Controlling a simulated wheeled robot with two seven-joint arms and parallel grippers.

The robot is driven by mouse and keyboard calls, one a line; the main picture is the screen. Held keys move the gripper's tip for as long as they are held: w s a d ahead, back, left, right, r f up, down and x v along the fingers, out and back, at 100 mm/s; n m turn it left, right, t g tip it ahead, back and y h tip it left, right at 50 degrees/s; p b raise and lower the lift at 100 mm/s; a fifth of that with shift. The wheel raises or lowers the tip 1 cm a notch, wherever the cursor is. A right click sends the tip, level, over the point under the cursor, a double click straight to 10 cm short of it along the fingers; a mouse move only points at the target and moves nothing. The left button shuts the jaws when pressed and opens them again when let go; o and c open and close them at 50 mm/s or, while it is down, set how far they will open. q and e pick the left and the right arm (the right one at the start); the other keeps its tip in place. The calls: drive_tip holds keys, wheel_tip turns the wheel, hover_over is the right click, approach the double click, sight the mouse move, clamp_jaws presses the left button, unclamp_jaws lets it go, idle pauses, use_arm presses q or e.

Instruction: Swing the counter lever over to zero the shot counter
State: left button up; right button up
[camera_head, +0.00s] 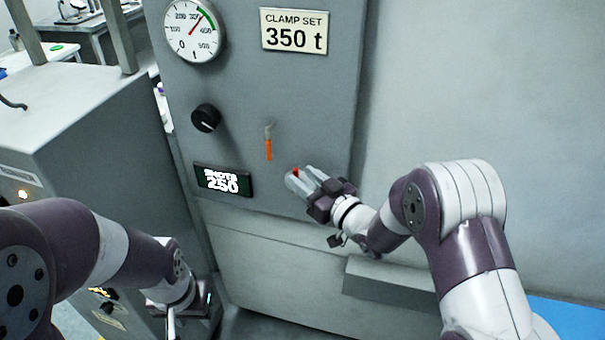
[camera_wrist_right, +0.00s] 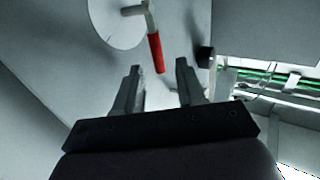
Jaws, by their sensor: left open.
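The shot counter display (camera_head: 223,181) reads 250 on the grey machine panel. An orange-handled lever (camera_head: 268,149) hangs down from its grey pivot, right of the display. A red piece (camera_head: 295,172) shows at my right gripper (camera_head: 304,178), mostly hidden by the fingers. In the right wrist view, a red-handled lever (camera_wrist_right: 156,52) on a grey stem stands before a pale disc (camera_wrist_right: 115,22). My right gripper (camera_wrist_right: 159,75) is open there, its tips apart, with the handle's end near the gap; contact is not clear. My left gripper (camera_head: 172,318) is low at left, open and partly cut off.
A black knob (camera_head: 206,118) and a pressure gauge (camera_head: 193,31) are on the panel above the display. A clamp plate (camera_head: 294,32) reads 350 t. A grey ledge (camera_head: 388,284) juts out below my right forearm. A grey cabinet (camera_head: 85,125) stands at left.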

drive_tip(key=shift+w+a, duration=0.4)
drive_tip(key=shift+w, duration=0.05)
clamp_jaws()
